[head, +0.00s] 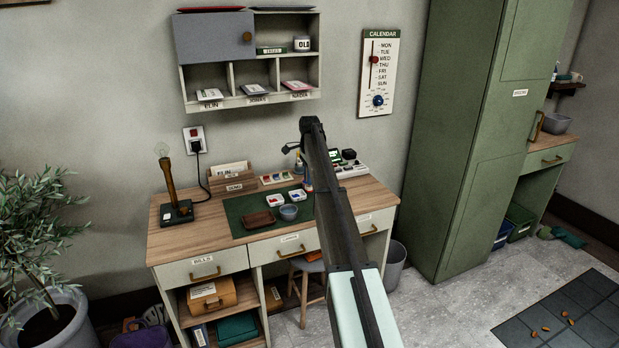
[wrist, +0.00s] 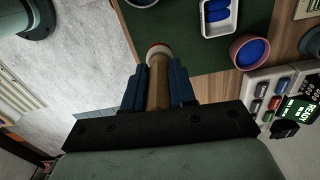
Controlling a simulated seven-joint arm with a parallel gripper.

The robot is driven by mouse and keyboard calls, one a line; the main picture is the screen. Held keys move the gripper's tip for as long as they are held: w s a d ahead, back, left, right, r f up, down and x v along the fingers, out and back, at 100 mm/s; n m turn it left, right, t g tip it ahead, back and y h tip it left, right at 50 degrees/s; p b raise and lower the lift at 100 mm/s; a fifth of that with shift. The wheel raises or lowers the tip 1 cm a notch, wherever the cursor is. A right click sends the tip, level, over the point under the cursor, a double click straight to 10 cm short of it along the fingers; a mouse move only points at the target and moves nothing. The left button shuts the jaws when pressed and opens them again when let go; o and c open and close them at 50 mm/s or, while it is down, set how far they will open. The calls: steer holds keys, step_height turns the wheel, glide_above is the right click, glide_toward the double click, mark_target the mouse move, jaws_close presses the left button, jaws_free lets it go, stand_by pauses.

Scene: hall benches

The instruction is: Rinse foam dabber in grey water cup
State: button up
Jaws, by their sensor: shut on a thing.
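My gripper (wrist: 159,88) is shut on the wooden handle of the foam dabber (wrist: 158,58), in the wrist view. The dabber's far end shows a pale and reddish tip, held out past the blue finger pads over the edge of the green mat. The grey cup (head: 289,212) stands on the mat in the head view. What looks like its rim (wrist: 140,2) is cut off at the top of the wrist view. The dabber appears apart from it. In the head view my arm hides most of my gripper.
Near the grey cup are a brown tray (head: 258,219), a dish with red (head: 275,200) and a dish with blue (head: 298,196). A pinkish cup with blue inside (wrist: 250,52) and a device with buttons (wrist: 270,100) stand nearby. A lamp (head: 173,195) is left.

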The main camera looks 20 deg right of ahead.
steer(key=shift+a, duration=0.1)
jaws_close()
steer(key=a+f, duration=0.3)
steer(key=a, duration=0.6)
steer(key=shift+s+d+f, duration=0.1)
steer(key=shift+s+f, duration=0.05)
steer(key=shift+f, duration=1.4)
steer(key=shift+s+f, duration=0.1)
steer(key=shift+f, duration=1.45)
steer(key=shift+f, duration=0.3)
steer(key=shift+r, duration=0.15)
step_height(320, 180, up, 7)
steer(key=d, duration=1.3)
